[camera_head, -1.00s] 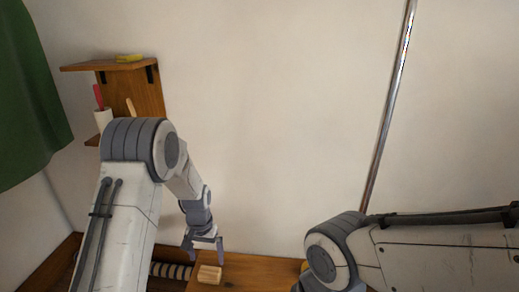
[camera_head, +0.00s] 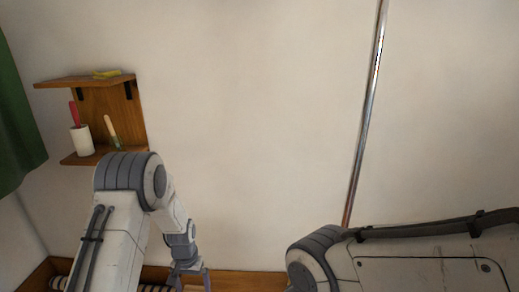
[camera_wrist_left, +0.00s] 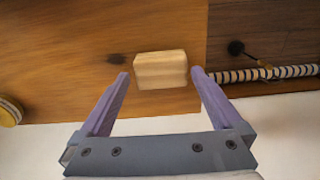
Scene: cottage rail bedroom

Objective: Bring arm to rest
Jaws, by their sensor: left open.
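My left gripper (camera_wrist_left: 160,85) is open in the left wrist view. A pale wooden block (camera_wrist_left: 161,69) lies on the wooden surface (camera_wrist_left: 60,60) just beyond and between the fingertips, not gripped. In the head view my left gripper (camera_head: 190,280) shows at the bottom edge, left of centre, with its fingertips partly cut off and the block out of sight. My right arm comes in from the right, but its gripper is outside the picture.
A metal pole (camera_head: 367,110) stands before the bare wall. A green curtain (camera_head: 15,125) hangs at left. A striped roll (camera_wrist_left: 290,72) lies beside the wooden surface.

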